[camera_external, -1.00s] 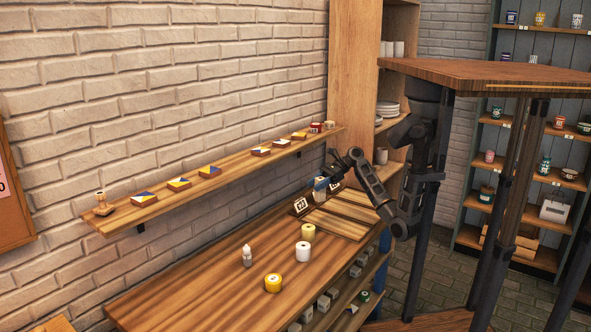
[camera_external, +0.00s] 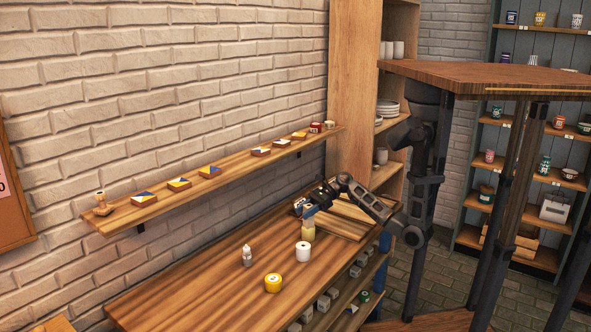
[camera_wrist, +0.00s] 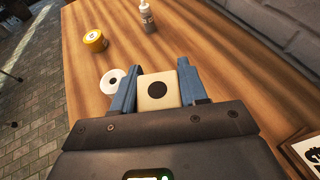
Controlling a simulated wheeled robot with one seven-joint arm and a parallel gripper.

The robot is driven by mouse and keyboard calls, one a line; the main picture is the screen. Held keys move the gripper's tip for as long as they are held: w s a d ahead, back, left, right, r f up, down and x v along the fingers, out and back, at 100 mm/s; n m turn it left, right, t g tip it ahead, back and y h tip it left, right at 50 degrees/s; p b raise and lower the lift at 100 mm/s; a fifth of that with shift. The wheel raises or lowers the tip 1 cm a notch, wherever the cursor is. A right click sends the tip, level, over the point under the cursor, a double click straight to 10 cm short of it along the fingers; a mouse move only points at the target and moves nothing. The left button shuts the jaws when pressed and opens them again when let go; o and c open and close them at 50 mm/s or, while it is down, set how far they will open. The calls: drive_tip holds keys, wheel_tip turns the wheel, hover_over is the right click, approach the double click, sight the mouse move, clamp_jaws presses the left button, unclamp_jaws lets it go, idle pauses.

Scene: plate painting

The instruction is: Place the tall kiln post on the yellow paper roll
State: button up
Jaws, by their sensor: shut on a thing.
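My gripper (camera_external: 309,213) is low over the work table, its blue fingers at the top of the pale cream-yellow tall kiln post (camera_external: 307,231). In the wrist view the post (camera_wrist: 158,91) shows its squarish top with a dark round hole, shut between my two fingers (camera_wrist: 158,88). It looks upright; its lower part is hidden in the wrist view. The yellow paper roll (camera_external: 273,284) stands on the table toward the front left, apart from my gripper. It also shows at upper left in the wrist view (camera_wrist: 95,41).
A white roll (camera_external: 303,252) stands close to the post, toward the yellow roll. A small grey-white bottle (camera_external: 247,256) stands to the left. Wooden boards (camera_external: 343,217) lie behind my gripper. A wall shelf (camera_external: 180,202) with small tiles runs above. The table's left part is clear.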

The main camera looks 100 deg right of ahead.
drive_tip(key=o, duration=1.2)
